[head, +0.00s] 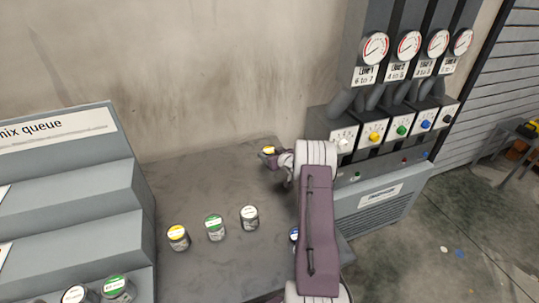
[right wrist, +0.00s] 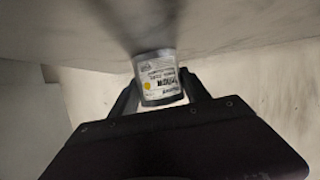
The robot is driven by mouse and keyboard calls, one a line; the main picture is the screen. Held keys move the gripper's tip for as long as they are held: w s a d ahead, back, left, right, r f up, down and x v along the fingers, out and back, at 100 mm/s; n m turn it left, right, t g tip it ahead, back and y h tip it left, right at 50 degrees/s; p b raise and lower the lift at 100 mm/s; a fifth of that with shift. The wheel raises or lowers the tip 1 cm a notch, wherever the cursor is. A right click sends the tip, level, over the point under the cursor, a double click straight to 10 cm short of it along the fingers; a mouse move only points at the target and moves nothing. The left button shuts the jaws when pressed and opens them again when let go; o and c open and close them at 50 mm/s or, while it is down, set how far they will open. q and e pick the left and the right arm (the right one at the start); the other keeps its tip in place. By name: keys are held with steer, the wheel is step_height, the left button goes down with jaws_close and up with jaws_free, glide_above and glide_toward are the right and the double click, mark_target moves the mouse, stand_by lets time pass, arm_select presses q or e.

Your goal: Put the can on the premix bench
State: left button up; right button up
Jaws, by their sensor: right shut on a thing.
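My right gripper (head: 272,158) is at the back edge of the grey bench (head: 190,185), near the wall. It is shut on a small grey can with a yellow top (head: 268,149). In the right wrist view, the can (right wrist: 158,78) sits between the two fingers, its white label with a yellow dot facing the camera. Whether the can touches the bench is hard to tell. My left gripper is not in view.
On the bench stand a yellow-topped can (head: 178,237), a green-topped can (head: 215,228), a white-topped can (head: 249,218) and a blue can (head: 294,234) partly hidden by my right arm. A stepped rack (head: 85,190) is left; a gauge machine (head: 375,130) is right. The bench's back left is clear.

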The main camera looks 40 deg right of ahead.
steer(key=shift+f, duration=0.1)
steer(key=o, duration=1.6)
steer(key=shift+s+r, duration=0.15)
steer(key=shift+r, duration=0.15)
steer(key=v, duration=1.1)
steer(key=shift+s+a, duration=0.15)
steer(key=shift+s, duration=0.25)
